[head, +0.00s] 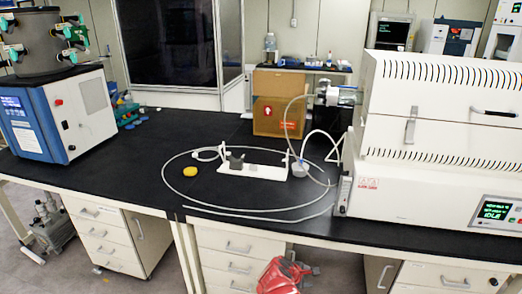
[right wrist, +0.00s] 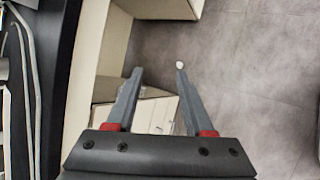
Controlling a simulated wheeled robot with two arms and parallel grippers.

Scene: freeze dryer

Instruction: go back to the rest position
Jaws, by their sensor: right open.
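My right gripper (head: 300,270) shows at the bottom of the head view, low in front of the bench's front edge, with its red part uppermost. In the right wrist view its two grey fingers (right wrist: 158,70) stand apart with nothing held between them. Grey floor and pale cabinets lie beyond the fingers. A small white spot shows at the right fingertip; I cannot tell what it is. My left gripper is in neither view.
The black bench (head: 150,170) carries a freeze dryer (head: 85,115) at left, a white furnace (head: 430,130) at right, a cardboard box (head: 268,95), a white stand (head: 265,173), looped tubing and a yellow disc (head: 191,170). Drawer cabinets (head: 240,245) stand below. A pump (head: 48,222) sits on the floor.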

